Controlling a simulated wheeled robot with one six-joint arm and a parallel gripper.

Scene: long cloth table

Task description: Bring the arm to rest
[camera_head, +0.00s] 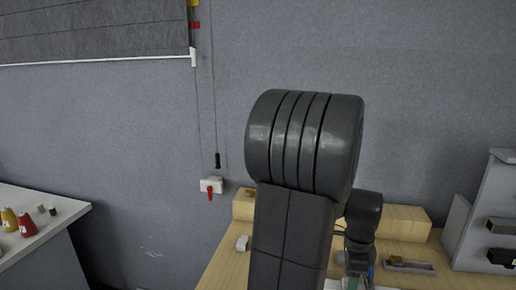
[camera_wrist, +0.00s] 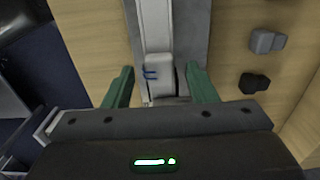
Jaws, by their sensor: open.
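My arm rises large and dark through the middle of the head view, bent at a rounded joint, with a further link behind it to the right. My gripper (camera_wrist: 160,72) shows in the wrist view with its two green fingers apart. A pale grey-white piece with a blue mark (camera_wrist: 159,74) lies below and between the fingers, over a grey strip. I see no contact between it and the fingers. In the head view the gripper is mostly hidden behind my arm.
A wooden table (camera_head: 222,262) stands ahead, with a small grey tray (camera_head: 409,266) at its right. A grey rack (camera_head: 490,215) stands far right. A white counter (camera_head: 50,228) with spools is at left. Two dark blocks (camera_wrist: 267,42) (camera_wrist: 254,83) lie right of my gripper.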

